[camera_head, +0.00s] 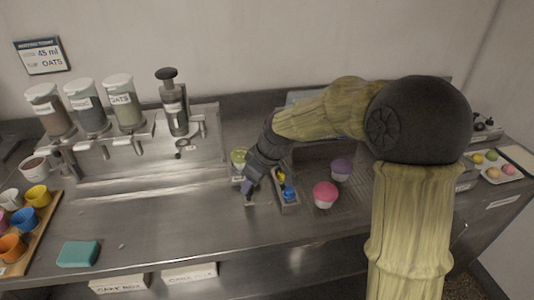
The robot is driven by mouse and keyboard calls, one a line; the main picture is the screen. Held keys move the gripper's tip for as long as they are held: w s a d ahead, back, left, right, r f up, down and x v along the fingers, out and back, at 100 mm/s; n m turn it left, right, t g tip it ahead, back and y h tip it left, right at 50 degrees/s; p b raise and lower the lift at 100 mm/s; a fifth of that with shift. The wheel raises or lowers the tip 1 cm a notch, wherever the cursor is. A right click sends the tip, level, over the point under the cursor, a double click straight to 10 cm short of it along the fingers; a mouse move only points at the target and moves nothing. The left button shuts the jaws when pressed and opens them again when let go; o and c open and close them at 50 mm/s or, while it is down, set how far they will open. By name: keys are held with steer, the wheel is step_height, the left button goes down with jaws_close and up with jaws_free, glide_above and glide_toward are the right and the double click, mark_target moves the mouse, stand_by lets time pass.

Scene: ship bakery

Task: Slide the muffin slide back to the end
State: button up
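My arm comes in from the right and reaches down to the counter, and my gripper (249,194) is low over the steel top. It is small and dark here, so I cannot tell whether its fingers are open or shut. Just right of it is a narrow grey rail-like tray (291,207) with small blue and yellow parts (288,192); I cannot tell for sure whether this is the muffin slide. A pink muffin-like cup (325,195) and a purple one (341,167) stand right of that tray.
Dispensers (125,104) on a steel stand fill the back left. A wooden board (53,214) with coloured cups and a teal block (78,254) are at the left. A tray (510,173) with small coloured items is far right. The counter's left middle is mostly clear.

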steer(key=v, duration=1.3)
steer(key=shift+d+r, duration=0.1)
steer(key=shift+d, duration=0.15)
steer(key=s+d+f+m+h+p, duration=0.2)
steer(key=s+d+f+m+p, duration=0.2)
steer(key=s+d+m, duration=0.2)
steer(key=s+d+f+m+h+p, duration=0.1)
steer(key=s+d+f+m+p, duration=0.3)
steer(key=s+d, duration=0.5)
steer(key=shift+m+h, duration=0.4)
steer(key=shift+m, duration=0.5)
